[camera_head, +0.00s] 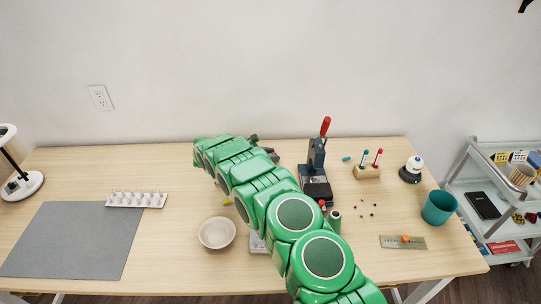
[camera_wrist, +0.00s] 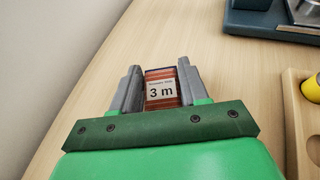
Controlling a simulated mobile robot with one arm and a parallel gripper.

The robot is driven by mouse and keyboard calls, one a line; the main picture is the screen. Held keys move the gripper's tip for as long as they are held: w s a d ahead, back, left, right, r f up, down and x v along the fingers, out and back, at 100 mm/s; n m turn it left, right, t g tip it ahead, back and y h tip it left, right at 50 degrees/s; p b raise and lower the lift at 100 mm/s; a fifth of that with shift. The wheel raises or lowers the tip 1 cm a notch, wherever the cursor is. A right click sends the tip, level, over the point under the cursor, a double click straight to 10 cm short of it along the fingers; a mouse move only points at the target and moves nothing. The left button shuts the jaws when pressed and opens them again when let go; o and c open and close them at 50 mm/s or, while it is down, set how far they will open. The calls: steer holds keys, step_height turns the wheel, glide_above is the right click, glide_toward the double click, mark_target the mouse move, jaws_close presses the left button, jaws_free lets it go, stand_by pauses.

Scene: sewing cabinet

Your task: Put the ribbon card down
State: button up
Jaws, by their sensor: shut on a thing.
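In the wrist view, the ribbon card (camera_wrist: 162,89) is a small reddish-brown striped piece with a white label reading "3 m". It sits between the two grey fingers of my gripper (camera_wrist: 159,82), which is shut on it. Light wood tabletop shows around and beyond the card. I cannot tell whether the card touches the table. In the head view, my green arm reaches to the back of the table (camera_head: 170,235) and hides most of the gripper and the card.
A dark press with a red handle (camera_head: 316,170) stands right of my arm. A cream bowl (camera_head: 217,233) and a grey mat (camera_head: 75,240) are to the left, with a white peg rack (camera_head: 136,200). In the wrist view, a wooden tray (camera_wrist: 298,120) is close on the right. The back left tabletop is clear.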

steer(key=o, duration=1)
steer(key=shift+r, duration=0.1)
steer(key=shift+s+a+r, duration=0.1)
steer(key=shift+a+r, duration=0.05)
steer(key=shift+a, duration=0.15)
steer(key=v, duration=1.1)
steer(key=shift+a, duration=0.15)
